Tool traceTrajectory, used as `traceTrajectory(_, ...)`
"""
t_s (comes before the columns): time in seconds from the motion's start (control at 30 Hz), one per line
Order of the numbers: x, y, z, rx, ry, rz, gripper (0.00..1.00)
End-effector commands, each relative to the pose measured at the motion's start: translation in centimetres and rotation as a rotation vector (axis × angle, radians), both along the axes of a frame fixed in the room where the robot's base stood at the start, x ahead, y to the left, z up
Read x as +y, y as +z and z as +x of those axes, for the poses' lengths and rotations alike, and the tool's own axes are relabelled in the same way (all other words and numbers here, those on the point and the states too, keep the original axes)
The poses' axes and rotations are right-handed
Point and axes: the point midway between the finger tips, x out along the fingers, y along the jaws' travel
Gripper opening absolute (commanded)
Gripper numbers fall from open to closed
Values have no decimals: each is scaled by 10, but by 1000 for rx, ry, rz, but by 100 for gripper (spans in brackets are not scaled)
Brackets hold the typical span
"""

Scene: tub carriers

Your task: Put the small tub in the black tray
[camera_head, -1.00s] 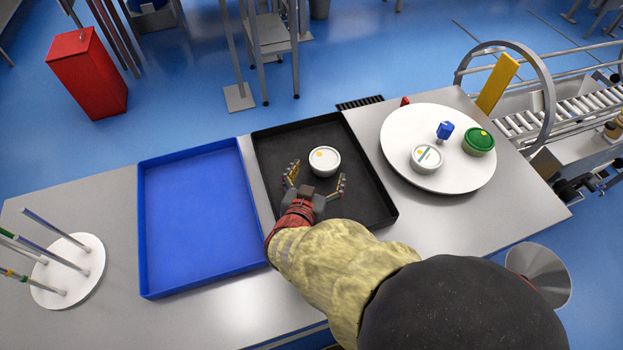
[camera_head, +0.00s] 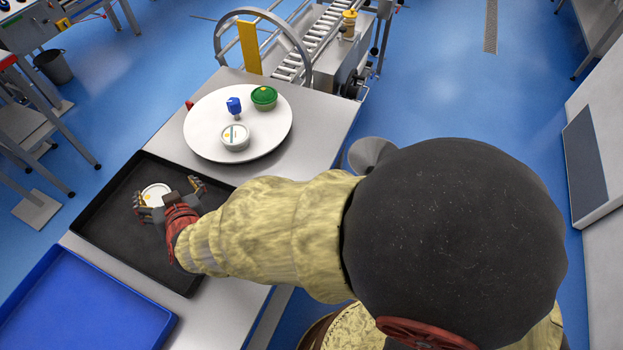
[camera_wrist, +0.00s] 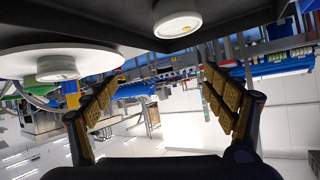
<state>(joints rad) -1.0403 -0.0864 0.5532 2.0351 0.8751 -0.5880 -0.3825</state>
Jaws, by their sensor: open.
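A small white tub (camera_head: 155,194) with a yellow dot on its lid sits upright in the black tray (camera_head: 108,232). My gripper (camera_head: 168,194) is over the tray with its fingers spread, close to the tub, and hides part of it in the head view. In the wrist view, which looks upside down, the tub (camera_wrist: 178,18) stands beyond the open fingers (camera_wrist: 160,95), apart from them, with nothing between the fingers.
A white round plate (camera_head: 200,110) behind the tray carries a white tub with a striped label (camera_head: 235,137), a green tub (camera_head: 264,97) and a blue piece (camera_head: 234,106). An empty blue tray (camera_head: 85,305) lies at the front left. Bare table shows right of the plate.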

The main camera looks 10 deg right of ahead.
Motion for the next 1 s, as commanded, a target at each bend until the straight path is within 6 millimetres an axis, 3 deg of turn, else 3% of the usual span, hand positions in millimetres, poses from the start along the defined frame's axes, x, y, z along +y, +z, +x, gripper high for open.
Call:
traceTrajectory(0.03, -23, 23, 16, 27, -5, 25, 84)
traceTrajectory(0.13, -64, 53, 30, 89, 8, 42, 84)
traceTrajectory(0.27, -129, 86, 34, 158, 8, 31, 84)
traceTrajectory(0.37, -185, 103, 25, 214, -12, 2, 84)
traceTrajectory(0.53, -291, 118, -11, 313, -96, -83, 84)
traceTrajectory(0.7, -389, 119, -69, 426, -239, -183, 84)
traceTrajectory(0.83, -438, 115, -110, 500, -342, -239, 84)
traceTrajectory(1.0, -465, 112, -138, 551, -409, -272, 84)
